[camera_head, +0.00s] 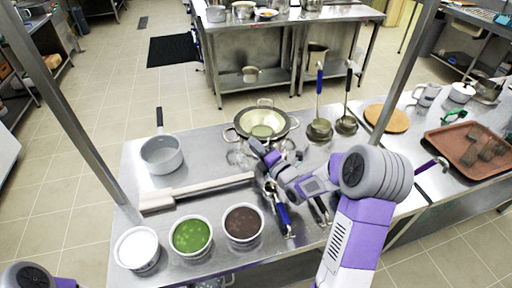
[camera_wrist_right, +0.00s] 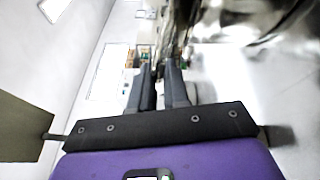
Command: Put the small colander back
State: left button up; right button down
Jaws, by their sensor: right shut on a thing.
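The small colander (camera_head: 262,119) is a shiny metal bowl with loop handles in the middle of the steel table in the head view. It appears to sit in or over a wider, dark-rimmed vessel (camera_head: 284,131); whether they touch I cannot tell. My right gripper (camera_head: 256,146) is at the colander's near side, shut on its near edge or handle. In the right wrist view the fingers (camera_wrist_right: 166,72) are close together beside blurred shiny metal (camera_wrist_right: 240,18); the exact grip is hidden. My left gripper is out of view.
A grey saucepan (camera_head: 161,155) stands at left, with a long bar (camera_head: 195,190) in front. Three bowls, one green-filled (camera_head: 191,235), line the front edge.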

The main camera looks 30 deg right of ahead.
jog(key=c, duration=1.1)
grip_release()
jog(key=s+d, duration=0.1)
jog(key=s, duration=1.1)
jog(key=shift+d+f, duration=0.25)
jog(key=shift+d, duration=0.15)
